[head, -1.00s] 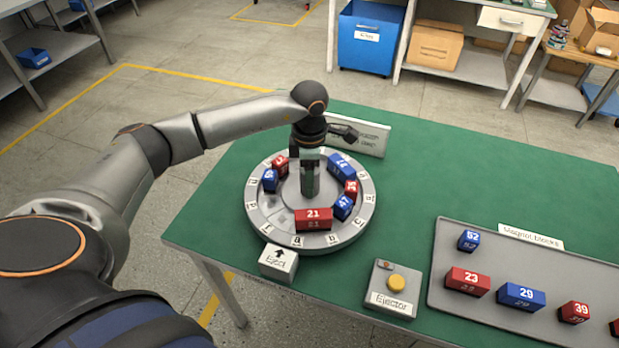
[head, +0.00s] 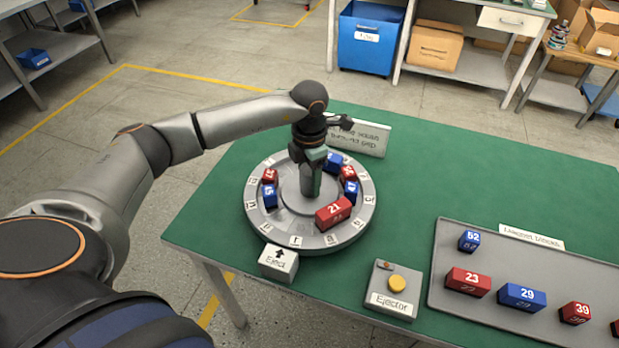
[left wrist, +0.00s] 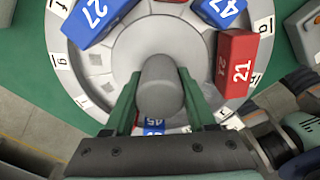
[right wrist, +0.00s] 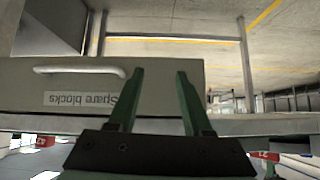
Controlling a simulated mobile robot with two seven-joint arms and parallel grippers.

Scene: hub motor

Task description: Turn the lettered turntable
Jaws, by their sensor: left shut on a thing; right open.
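The round grey turntable (head: 262,222) with lettered tags around its rim stands on the green table. Red and blue numbered blocks sit on it, among them red block 21 (head: 333,212) at its front right. In the left wrist view blue block 27 (left wrist: 95,16), blue block 47 (left wrist: 218,8) and red block 21 (left wrist: 237,62) show. My left gripper (head: 311,188) points down at the turntable's middle. It is shut on the grey centre knob (left wrist: 160,88), with a finger on each side. My right gripper (right wrist: 158,82) is open and empty, away from the turntable.
The Eject marker (head: 279,263) stands at the turntable's front edge. The Ejector box (head: 392,290) with a yellow button is to its right. A grey tray (head: 445,250) holds several numbered blocks. A sign (head: 360,138) stands behind. A drawer labelled Spare blocks (right wrist: 60,100) faces my right gripper.

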